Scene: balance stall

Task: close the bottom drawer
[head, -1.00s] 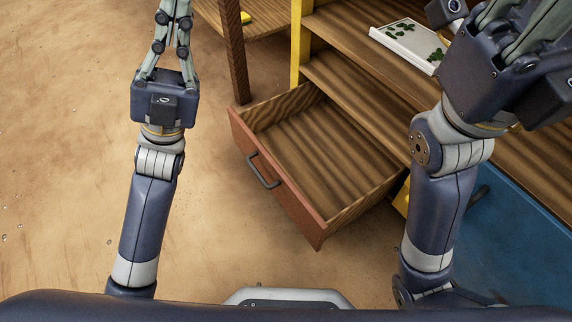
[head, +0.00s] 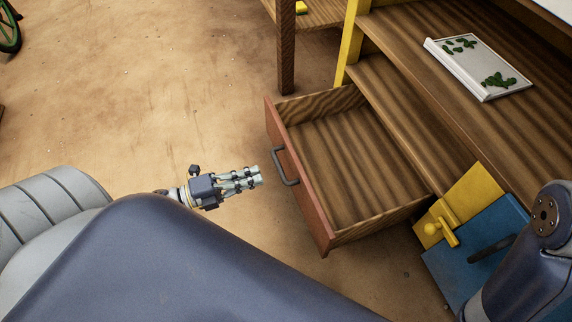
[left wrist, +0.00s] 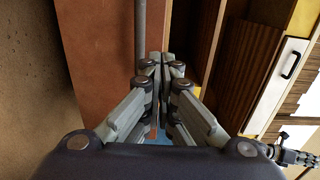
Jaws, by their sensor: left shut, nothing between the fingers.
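The bottom drawer (head: 345,175) is pulled out and empty inside. It has a reddish-brown front (head: 297,185) with a dark grey bar handle (head: 285,168). My left gripper (head: 259,176) is shut and empty, just left of the drawer front and pointing at it near the handle. A small gap shows between fingertips and handle in the head view. In the left wrist view the shut fingers (left wrist: 165,62) point along the drawer front (left wrist: 110,60), with the grey handle bar (left wrist: 140,45) beside them.
A yellow panel with a knob (head: 455,215) and a blue panel (head: 470,265) are at lower right. The sandy floor left of the drawer is clear.

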